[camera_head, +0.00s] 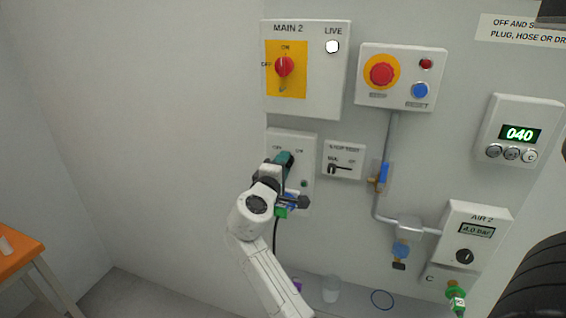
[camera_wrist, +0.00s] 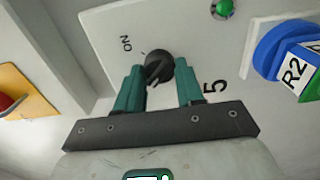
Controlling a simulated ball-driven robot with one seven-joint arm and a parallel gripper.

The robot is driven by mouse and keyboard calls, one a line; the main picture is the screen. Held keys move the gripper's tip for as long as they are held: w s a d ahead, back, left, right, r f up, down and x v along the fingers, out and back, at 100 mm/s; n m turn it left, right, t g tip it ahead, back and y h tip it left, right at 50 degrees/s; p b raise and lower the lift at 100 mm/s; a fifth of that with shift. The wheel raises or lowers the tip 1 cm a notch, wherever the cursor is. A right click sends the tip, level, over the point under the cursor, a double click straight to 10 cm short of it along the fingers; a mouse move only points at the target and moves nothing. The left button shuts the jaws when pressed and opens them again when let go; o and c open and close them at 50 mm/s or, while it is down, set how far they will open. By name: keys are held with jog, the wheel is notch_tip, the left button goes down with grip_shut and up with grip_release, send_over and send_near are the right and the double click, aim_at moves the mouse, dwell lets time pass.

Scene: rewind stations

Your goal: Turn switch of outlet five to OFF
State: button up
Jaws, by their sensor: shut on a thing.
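The outlet panel (camera_head: 307,152) is a pale plate on the wall, with OFF and ON marks near its top. In the wrist view the plate (camera_wrist: 110,25) carries the number 5, an ON mark and a green lamp (camera_wrist: 222,9). Its switch is a round black knob (camera_wrist: 158,64). My gripper (camera_wrist: 160,78) has its teal fingers on both sides of the knob, shut on it. My gripper (camera_head: 285,160) hides the knob in the head view. I cannot tell surely which mark the knob points to.
A blue plug (camera_wrist: 285,45) marked R2 sits beside the knob. Above is the MAIN 2 box (camera_head: 306,100) with a red rotary switch (camera_head: 284,67) and a white lamp. Right are a small switch panel (camera_head: 344,152), a blue-handled valve (camera_head: 383,174) and a red stop button (camera_head: 381,74).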

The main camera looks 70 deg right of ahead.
jog(key=shift+w, duration=0.1)
dwell(0.4)
jog(key=o, duration=1)
jog(key=shift+o, duration=0.2)
jog(key=a+b, duration=0.2)
jog(key=a, duration=0.9)
jog(key=shift+s, duration=0.45)
jog(key=shift+f, duration=0.15)
